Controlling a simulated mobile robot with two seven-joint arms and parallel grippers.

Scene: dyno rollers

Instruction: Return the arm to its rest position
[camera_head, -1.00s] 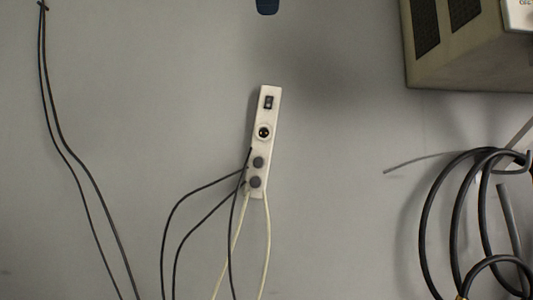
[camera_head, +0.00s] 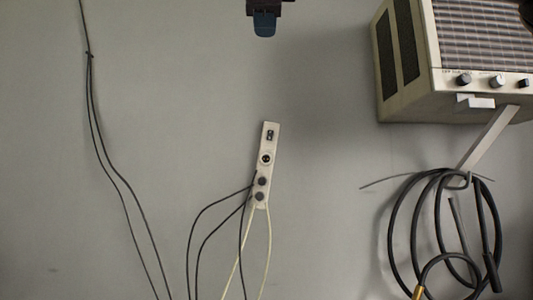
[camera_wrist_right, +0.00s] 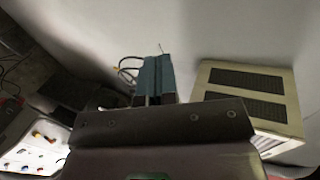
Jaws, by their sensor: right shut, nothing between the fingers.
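My right gripper (camera_head: 264,24) hangs in at the top middle of the head view, with dark blue fingers. It is shut and empty, above the white power strip and apart from it. In the right wrist view its blue fingers (camera_wrist_right: 155,78) lie side by side. The rest of the right arm is out of the head view. My left gripper is in neither view.
A white power strip (camera_head: 270,145) with a switch and plugged cables is on the grey wall. A beige radio-like box (camera_head: 405,100) is on a bracket at upper right, also in the wrist view (camera_wrist_right: 215,75). Coiled black cable (camera_head: 413,225) hangs below it. Thin black wires (camera_head: 120,178) hang at left.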

